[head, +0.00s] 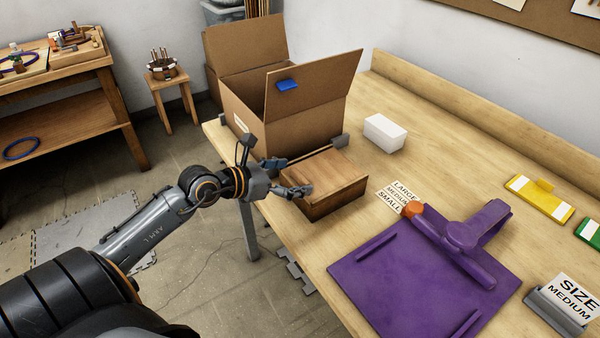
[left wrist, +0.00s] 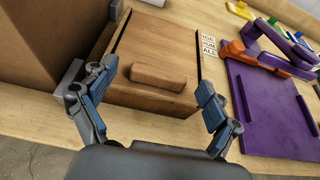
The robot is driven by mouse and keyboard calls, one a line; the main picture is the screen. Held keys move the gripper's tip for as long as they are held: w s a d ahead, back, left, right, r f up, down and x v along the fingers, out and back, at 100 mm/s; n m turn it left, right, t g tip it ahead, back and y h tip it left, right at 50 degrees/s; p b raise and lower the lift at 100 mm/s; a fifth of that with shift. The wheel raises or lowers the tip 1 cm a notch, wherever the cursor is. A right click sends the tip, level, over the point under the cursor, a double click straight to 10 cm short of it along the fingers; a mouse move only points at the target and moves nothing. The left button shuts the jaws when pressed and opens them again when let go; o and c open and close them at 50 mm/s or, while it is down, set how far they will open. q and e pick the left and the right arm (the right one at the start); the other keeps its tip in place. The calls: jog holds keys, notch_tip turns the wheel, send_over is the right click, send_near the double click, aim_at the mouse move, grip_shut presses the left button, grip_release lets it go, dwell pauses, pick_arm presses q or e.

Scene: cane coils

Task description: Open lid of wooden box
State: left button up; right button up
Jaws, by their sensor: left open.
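The wooden box (head: 325,200) sits on the table in front of the open cardboard box. Its flat lid (head: 312,172) covers the top; no opening shows. In the left wrist view the lid (left wrist: 160,40) lies between two dark side grooves and carries a raised wooden block (left wrist: 158,77) near its front edge. My left gripper (head: 288,177) is at the left side of the wooden box in the head view. It is open, and in the left wrist view its fingers (left wrist: 156,82) stand either side of the block, apart from it. My right gripper is not in view.
The cardboard box (head: 305,118) stands close behind the wooden box. A white box (head: 385,133) and a size label card (head: 397,195) lie to the right. A purple board (head: 400,285) with a raised purple piece fills the table's near right. Bare tabletop lies between them.

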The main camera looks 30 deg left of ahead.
aim_at(323, 169)
pick_arm(q)
jog(key=shift+x, duration=1.2)
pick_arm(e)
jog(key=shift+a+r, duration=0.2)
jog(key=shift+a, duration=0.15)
pick_arm(q)
jog(key=shift+c, duration=0.4)
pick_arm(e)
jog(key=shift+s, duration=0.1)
